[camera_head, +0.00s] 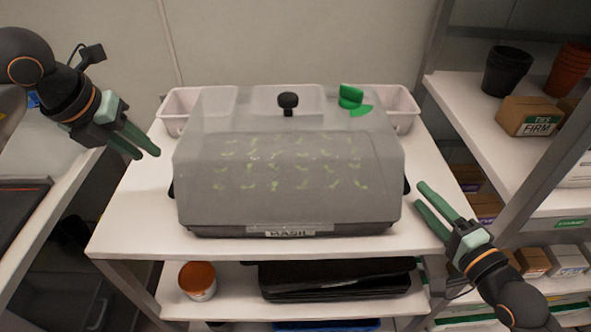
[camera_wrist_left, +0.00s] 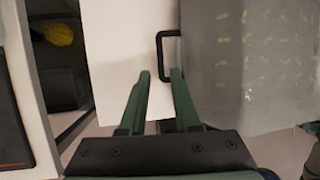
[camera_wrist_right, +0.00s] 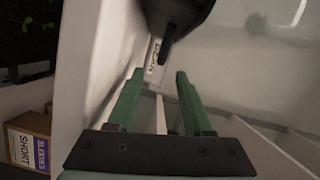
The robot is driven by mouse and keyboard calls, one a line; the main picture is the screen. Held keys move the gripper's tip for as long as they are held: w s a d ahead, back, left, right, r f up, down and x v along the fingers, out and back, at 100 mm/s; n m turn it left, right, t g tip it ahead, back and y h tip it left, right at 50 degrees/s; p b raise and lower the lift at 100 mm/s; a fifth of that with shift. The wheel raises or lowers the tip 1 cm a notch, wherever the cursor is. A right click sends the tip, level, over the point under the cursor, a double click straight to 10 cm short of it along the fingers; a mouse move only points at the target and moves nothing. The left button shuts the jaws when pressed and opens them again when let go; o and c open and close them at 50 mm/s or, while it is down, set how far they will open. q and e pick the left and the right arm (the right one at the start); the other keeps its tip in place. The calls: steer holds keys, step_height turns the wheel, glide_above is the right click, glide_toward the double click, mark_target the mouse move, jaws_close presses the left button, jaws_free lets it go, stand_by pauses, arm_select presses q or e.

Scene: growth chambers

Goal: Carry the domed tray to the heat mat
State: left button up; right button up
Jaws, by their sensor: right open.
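The domed tray (camera_head: 290,232) is black with a BASIL label and rows of seedlings under a clear, hazy dome (camera_head: 288,165). The dome has a black knob and a green vent on top. It stands level on the white cart top. My left gripper (camera_head: 147,156) is open and empty, left of the tray and apart from it. In the left wrist view, the tray's black side handle (camera_wrist_left: 161,70) shows beyond the fingers. My right gripper (camera_head: 420,194) is open and empty, close to the tray's right side. A dark flat panel (camera_head: 30,212) at the left edge may be the heat mat.
White bins (camera_head: 405,108) stand behind the tray. Below are an orange-lidded tub (camera_head: 197,280) and black trays (camera_head: 335,280). The cart top (camera_head: 135,225) has bare room at front left.

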arm_select(q)
steer(key=shift+s, duration=0.1)
arm_select(e)
steer(key=shift+s, duration=0.1)
steer(key=shift+a, duration=0.1)
arm_select(q)
steer(key=x, duration=1.2)
steer(key=shift+f, duration=0.2)
arm_select(e)
steer(key=x, duration=0.7)
steer(key=shift+w, duration=0.25)
arm_select(q)
steer(key=shift+c, duration=0.2)
arm_select(e)
steer(key=shift+c, duration=0.2)
arm_select(q)
jaws_close()
arm_select(e)
steer(key=c, duration=0.4)
jaws_close()
arm_select(q)
steer(key=shift+w+r, duration=0.2)
steer(key=shift+r, duration=0.05)
arm_select(e)
steer(key=shift+r, duration=0.3)
